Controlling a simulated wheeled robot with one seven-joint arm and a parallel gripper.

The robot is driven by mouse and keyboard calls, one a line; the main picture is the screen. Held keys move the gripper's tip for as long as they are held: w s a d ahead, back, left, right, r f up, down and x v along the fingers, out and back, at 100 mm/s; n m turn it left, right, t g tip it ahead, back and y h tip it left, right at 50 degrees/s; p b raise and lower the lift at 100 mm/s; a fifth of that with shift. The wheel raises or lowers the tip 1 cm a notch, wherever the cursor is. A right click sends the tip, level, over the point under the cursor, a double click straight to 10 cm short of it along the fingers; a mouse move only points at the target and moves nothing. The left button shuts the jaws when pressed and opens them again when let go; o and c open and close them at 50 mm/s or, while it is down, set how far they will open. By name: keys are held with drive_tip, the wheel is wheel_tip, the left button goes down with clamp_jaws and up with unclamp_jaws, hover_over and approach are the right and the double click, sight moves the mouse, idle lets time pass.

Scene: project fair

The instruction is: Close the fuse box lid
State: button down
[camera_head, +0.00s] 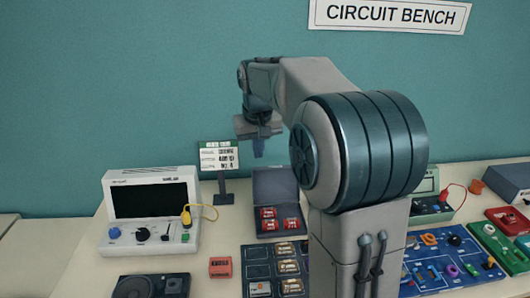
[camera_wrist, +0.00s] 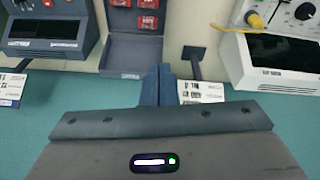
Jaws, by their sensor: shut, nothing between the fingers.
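The fuse box (camera_head: 258,220) is a dark grey box on the bench, holding several red fuses. Its lid (camera_head: 275,184) is open and stands up at the back, near the wall. In the wrist view, which looks down with the wall at the bottom, the lid (camera_wrist: 125,58) shows at the upper left with the fuse box above it. My gripper (camera_head: 259,153) is shut and empty, pointing down above the lid's left end. Its fingertips (camera_wrist: 158,75) are beside the lid's edge in the wrist view; I cannot tell whether they touch it.
A small sign on a stand (camera_head: 219,158) is just left of my gripper. A white instrument with a dark screen (camera_head: 150,228) stands further left. A fuse tray (camera_head: 257,254) and a red block (camera_head: 220,267) lie in front. My arm hides the bench right of the box.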

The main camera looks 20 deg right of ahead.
drive_tip(key=w+d+f+m+p, duration=0.1)
drive_tip(key=w+d+f+p, duration=0.25)
drive_tip(key=w, duration=0.65)
drive_tip(key=w+d+f+m+p, duration=0.15)
drive_tip(key=w+d, duration=0.35)
drive_tip(key=w, duration=0.6)
drive_tip(key=w+d+f+g, duration=0.1)
drive_tip(key=w+d+f, duration=0.1)
drive_tip(key=f, duration=0.6)
drive_tip(key=w+d+f, duration=0.1)
drive_tip(key=d+f, duration=0.1)
drive_tip(key=f, duration=0.5)
drive_tip(key=shift+s+a+r+b, duration=0.15)
drive_tip(key=shift+s+b, duration=0.15)
drive_tip(key=shift+s, duration=0.35)
drive_tip(key=shift+s+a+r+b, duration=0.1)
drive_tip(key=shift+s+r+b, duration=0.1)
drive_tip(key=shift+s+b, duration=0.3)
drive_tip(key=shift+s+a+r+b, duration=0.1)
drive_tip(key=shift+s+r+b, duration=0.05)
drive_tip(key=shift+s, duration=0.6)
drive_tip(key=shift+s+b, duration=0.2)
drive_tip(key=shift+b, duration=0.65)
